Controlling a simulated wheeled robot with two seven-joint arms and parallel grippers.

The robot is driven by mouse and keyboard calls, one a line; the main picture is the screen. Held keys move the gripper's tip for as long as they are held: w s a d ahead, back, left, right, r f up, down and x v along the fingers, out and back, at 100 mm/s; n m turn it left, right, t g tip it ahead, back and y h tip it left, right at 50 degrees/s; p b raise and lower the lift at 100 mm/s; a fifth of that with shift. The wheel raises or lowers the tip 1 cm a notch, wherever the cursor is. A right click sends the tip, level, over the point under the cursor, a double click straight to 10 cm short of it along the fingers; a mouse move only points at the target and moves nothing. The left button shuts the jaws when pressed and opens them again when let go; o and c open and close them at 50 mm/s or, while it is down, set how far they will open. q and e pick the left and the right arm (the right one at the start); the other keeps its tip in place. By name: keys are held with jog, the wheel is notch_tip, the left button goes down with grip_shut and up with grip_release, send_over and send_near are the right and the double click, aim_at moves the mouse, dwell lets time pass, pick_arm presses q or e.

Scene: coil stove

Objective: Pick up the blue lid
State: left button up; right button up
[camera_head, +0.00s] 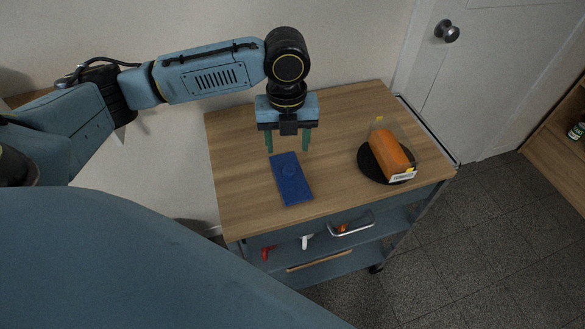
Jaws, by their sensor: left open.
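The fingers look close above the lid; I cannot tell the exact gap. My right gripper does not show.
A clear-covered orange item (389,150) sits on a round black plate (369,168) to the right of the lid. A door with a round knob (447,31) stands at the back right.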

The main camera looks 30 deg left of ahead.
aim_at(290, 169)
pick_arm(q)
notch_tip(290, 169, down, 3)
jog(key=shift+r, duration=0.15)
jog(key=shift+d+f, duration=0.1)
jog(key=shift+f, duration=0.6)
notch_tip(290, 169, down, 4)
jog(key=shift+w+r+b, duration=0.1)
jog(key=shift+b, duration=0.5)
jog(key=shift+f, duration=0.3)
jog(key=c, duration=1.1)
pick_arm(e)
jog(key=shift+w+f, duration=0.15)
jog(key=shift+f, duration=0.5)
